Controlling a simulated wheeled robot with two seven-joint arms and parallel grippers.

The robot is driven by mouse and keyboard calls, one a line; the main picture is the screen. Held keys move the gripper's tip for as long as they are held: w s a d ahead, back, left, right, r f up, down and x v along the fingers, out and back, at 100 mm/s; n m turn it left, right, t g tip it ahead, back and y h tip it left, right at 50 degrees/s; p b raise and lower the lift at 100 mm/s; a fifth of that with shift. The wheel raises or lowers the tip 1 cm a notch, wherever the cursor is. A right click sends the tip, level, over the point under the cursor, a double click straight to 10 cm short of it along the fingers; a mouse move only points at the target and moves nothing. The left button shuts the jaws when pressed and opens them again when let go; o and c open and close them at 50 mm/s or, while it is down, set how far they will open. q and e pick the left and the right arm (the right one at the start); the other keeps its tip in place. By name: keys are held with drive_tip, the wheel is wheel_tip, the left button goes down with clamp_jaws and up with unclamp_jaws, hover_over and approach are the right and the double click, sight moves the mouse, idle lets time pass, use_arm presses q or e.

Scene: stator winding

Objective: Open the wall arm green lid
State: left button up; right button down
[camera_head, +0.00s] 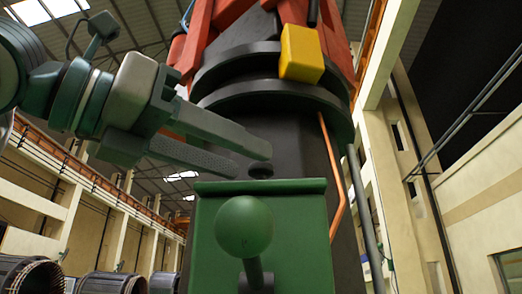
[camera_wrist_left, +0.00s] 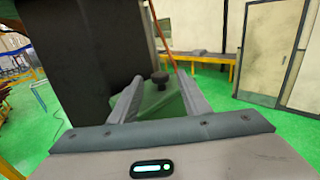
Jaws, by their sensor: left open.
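The green box (camera_head: 262,268) stands in the lower middle of the head view, in front of a dark column. Its green lid (camera_head: 300,186) lies flat on top, closed as far as I can see, and carries a small black knob (camera_head: 260,171). My left gripper (camera_head: 254,160) comes in from the left, open, with its fingertips at the knob. In the left wrist view, the knob (camera_wrist_left: 160,77) shows near the fingertips, between the two spread fingers (camera_wrist_left: 160,90), over the green lid (camera_wrist_left: 162,103). I cannot tell whether either finger touches it. My right gripper is not in view.
A green ball (camera_head: 243,226) on a dark stem is in front of the box. The dark column (camera_head: 295,140) rises close behind, with a yellow block (camera_head: 301,54) higher up. An orange pipe (camera_head: 333,170) runs beside the column. Large dark cylinders (camera_head: 30,274) stand at the lower left.

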sight(261, 166)
use_arm(q)
drive_tip(key=p+x, duration=0.1)
drive_tip(key=x, duration=0.2)
drive_tip(key=shift+w+d+r, duration=0.1)
drive_tip(key=shift+w+d, duration=0.2)
drive_tip(key=shift+w+d+p, duration=0.3)
drive_tip(key=shift+w+p, duration=0.05)
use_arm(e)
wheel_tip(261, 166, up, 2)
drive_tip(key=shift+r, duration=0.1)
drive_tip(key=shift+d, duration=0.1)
use_arm(q)
clamp_jaws()
